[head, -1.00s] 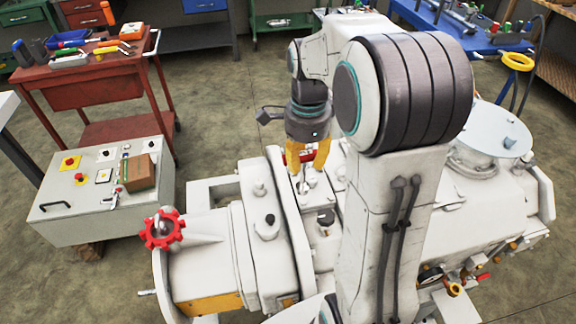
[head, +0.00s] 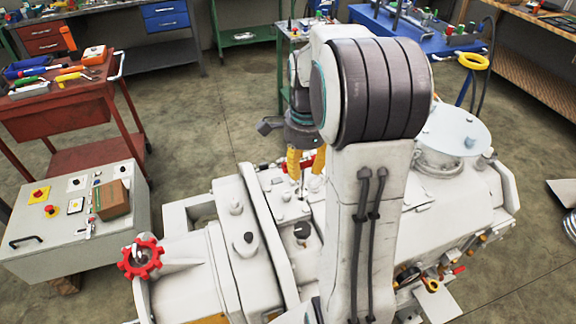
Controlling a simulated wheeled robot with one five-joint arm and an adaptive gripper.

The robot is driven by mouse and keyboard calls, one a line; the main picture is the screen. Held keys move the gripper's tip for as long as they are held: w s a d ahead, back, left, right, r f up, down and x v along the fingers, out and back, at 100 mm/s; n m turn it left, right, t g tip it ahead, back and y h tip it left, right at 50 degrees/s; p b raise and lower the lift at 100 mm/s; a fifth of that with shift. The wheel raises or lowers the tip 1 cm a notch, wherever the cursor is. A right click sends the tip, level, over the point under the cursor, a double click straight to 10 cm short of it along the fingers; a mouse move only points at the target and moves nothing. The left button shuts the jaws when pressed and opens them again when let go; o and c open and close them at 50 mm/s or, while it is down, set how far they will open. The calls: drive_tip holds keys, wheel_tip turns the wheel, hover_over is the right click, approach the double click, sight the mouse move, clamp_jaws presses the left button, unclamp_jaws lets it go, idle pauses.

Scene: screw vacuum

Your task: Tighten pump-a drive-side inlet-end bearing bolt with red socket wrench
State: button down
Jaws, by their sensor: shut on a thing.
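The white vacuum pump (head: 238,270) fills the lower middle of the head view. My gripper (head: 306,168) has yellow fingers and points down over the pump's top, behind my white arm. It is shut on the red socket wrench (head: 309,162), of which only a small red part shows between and beside the fingers. A thin shaft runs down below it towards the pump's top plate. The bearing bolt under it is too small to make out, and I cannot tell whether the socket touches it.
A red handwheel (head: 141,257) sticks out at the pump's left end. A grey control box (head: 45,245) with a brown block (head: 112,200) stands at the left. A red tool cart (head: 60,112) is behind it. Open floor (head: 205,120) lies behind the pump.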

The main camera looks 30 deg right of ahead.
drive_tip(key=shift+s+d, duration=0.2)
drive_tip(key=shift+d, duration=0.6)
drive_tip(key=shift+f+b, duration=2.1)
drive_tip(key=shift+f, duration=0.7)
drive_tip(key=shift+f+b, duration=0.5)
drive_tip(key=shift+f, duration=0.2)
drive_tip(key=shift+m, duration=0.5)
